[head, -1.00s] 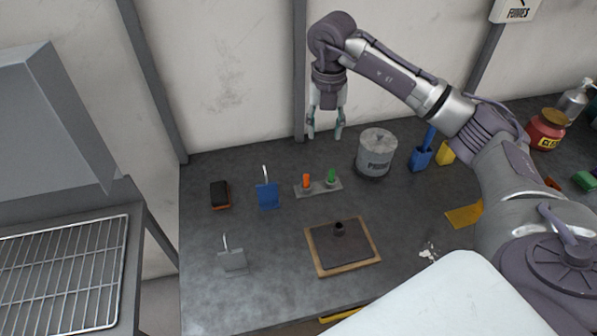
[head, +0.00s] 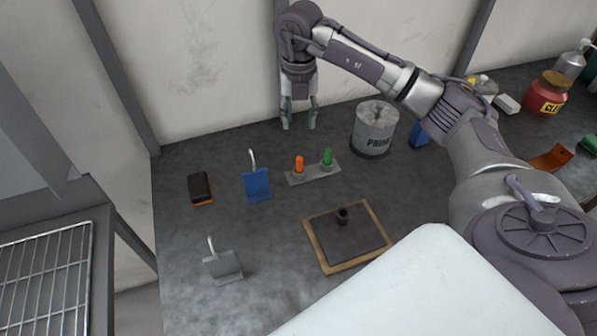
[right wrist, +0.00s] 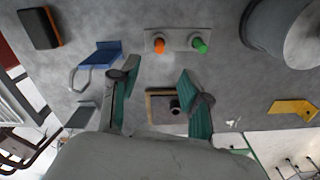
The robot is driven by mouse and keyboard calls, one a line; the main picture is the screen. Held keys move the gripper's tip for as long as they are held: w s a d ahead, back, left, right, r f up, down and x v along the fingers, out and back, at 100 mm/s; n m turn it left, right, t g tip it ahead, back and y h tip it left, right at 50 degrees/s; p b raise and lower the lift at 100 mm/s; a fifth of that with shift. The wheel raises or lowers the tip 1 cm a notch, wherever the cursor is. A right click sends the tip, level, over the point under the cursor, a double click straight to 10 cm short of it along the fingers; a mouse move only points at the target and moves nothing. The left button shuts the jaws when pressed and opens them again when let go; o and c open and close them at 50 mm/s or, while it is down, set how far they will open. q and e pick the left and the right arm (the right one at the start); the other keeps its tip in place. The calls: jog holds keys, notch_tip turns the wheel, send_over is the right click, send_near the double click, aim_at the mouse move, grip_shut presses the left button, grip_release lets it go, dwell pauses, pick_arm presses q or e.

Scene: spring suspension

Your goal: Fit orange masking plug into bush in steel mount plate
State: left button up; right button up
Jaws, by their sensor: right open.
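The orange masking plug (head: 299,164) stands upright in the left seat of a small grey holder (head: 313,173). A green plug (head: 327,157) stands in its right seat. The dark steel mount plate (head: 353,245) lies on a wooden board, with the dark bush (head: 343,215) standing up near its far edge. My right gripper (head: 298,126) is open and empty, fingers down, above the table behind the holder. In the right wrist view, its spread fingers (right wrist: 160,90) frame the plate, and the orange plug (right wrist: 159,45) shows beyond them. My left gripper is not in view.
A grey primer can (head: 374,130) stands right of the holder. A blue bracket-like piece (head: 256,184), a grey one (head: 222,265) and a black-and-orange block (head: 200,188) sit to the left. A wire rack (head: 42,285) is at far left. The table between holder and board is clear.

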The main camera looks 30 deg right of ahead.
jog(key=p, duration=0.2)
send_over(299, 158)
jog(key=f, duration=0.7)
jog(key=shift+w+d, duration=0.2)
jog(key=shift+f, duration=0.45)
jog(key=shift+s+f+p, duration=0.1)
jog(key=shift+f+p, duration=0.4)
notch_tip(299, 158, down, 4)
jog(key=shift+s+a+r+p, duration=0.15)
jog(key=shift+r+p, duration=0.05)
jog(key=shift+p, duration=0.65)
jog(key=shift+f, duration=0.45)
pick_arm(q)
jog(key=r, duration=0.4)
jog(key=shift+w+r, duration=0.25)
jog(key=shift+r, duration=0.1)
pick_arm(e)
jog(key=shift+c, duration=0.3)
grip_shut()
